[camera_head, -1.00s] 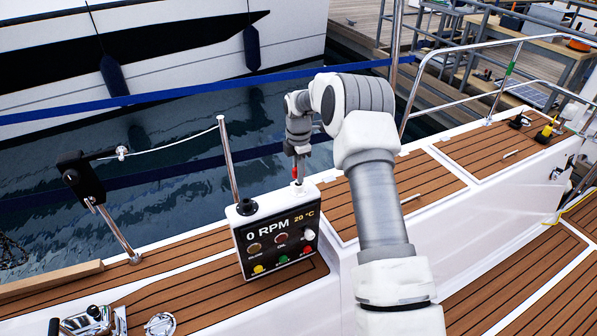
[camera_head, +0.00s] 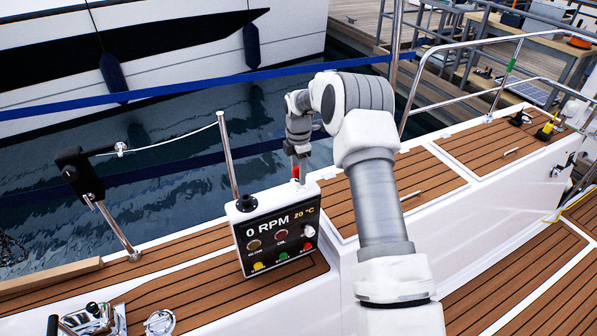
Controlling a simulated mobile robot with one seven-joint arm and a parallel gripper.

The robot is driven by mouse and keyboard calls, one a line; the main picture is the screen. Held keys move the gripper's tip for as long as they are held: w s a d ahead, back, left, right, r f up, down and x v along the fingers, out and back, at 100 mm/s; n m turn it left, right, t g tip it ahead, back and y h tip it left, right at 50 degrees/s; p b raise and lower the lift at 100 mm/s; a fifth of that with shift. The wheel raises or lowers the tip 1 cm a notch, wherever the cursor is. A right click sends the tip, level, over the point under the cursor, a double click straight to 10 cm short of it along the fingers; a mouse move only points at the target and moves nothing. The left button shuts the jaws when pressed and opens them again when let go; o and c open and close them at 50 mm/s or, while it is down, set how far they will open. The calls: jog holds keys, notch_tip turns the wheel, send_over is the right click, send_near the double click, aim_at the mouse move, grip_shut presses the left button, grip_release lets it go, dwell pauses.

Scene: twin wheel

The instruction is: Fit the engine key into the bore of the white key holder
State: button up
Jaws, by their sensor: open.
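My gripper (camera_head: 299,168) points down over the right end of the top of the engine panel box (camera_head: 240,236), which reads 0 RPM and 20 °C. It is open, though its fingers are tiny and hard to make out. A small red piece, seemingly the engine key (camera_head: 295,171), shows at the fingertips. Just below it is a small white piece, seemingly the key holder (camera_head: 300,184), on or beside the box top. The bore is hidden, and I cannot tell whether the key sits inside it.
A chrome post (camera_head: 228,160) rises behind the panel box. A chrome rail (camera_head: 440,62) runs along the right side. The teak deck (camera_head: 455,176) has clear room to the right of my arm.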

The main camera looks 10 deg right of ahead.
notch_tip(320, 180, up, 17)
jog(key=shift+r, duration=0.2)
jog(key=shift+r, duration=0.1)
dwell(0.4)
jog(key=s+a+r+m+t+h, duration=0.1)
jog(key=s+a+r+m+t, duration=0.25)
jog(key=s+r+m, duration=0.95)
jog(key=s+f+m+t+y, duration=0.1)
jog(key=s+m, duration=0.6)
jog(key=s, duration=1.9)
jog(key=shift+s+a+f+t, duration=0.25)
jog(key=shift+f+t, duration=0.3)
